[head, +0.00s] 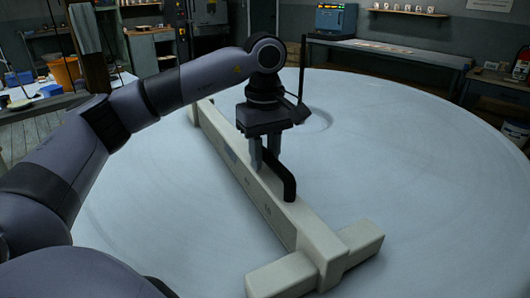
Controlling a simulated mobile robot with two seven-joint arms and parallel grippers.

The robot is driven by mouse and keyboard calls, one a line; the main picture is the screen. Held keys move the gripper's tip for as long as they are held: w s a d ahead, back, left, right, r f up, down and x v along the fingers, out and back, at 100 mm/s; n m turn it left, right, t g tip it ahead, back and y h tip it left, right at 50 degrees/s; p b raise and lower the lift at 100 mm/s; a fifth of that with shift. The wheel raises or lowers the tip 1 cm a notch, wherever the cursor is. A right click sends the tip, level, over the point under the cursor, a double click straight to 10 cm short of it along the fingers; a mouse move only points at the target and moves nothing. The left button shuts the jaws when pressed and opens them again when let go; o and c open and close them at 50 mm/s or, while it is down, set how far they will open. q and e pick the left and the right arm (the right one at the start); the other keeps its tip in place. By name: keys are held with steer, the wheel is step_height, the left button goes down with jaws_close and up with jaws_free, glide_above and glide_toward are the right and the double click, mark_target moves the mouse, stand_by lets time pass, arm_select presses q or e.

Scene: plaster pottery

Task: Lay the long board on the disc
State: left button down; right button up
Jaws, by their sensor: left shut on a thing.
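The long board (309,226) is a pale beam with a short crosspiece (355,246) at its near end, forming a T. It runs from upper left to lower right over the large pale round disc (440,190). A black bent handle (289,184) stands on top of the beam. My left gripper (264,168) points down over the beam, its fingers shut at the handle. The board looks level and low over the disc; I cannot tell whether its underside touches it. The fingers' grip on the handle is partly hidden. My right gripper is out of view.
An orange bucket (65,70) stands at the left.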

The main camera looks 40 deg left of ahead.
arm_select(q)
steer(key=shift+r, duration=0.2)
steer(key=c, duration=0.8)
jaws_free()
steer(key=shift+f, duration=0.25)
steer(key=shift+r, duration=3.8)
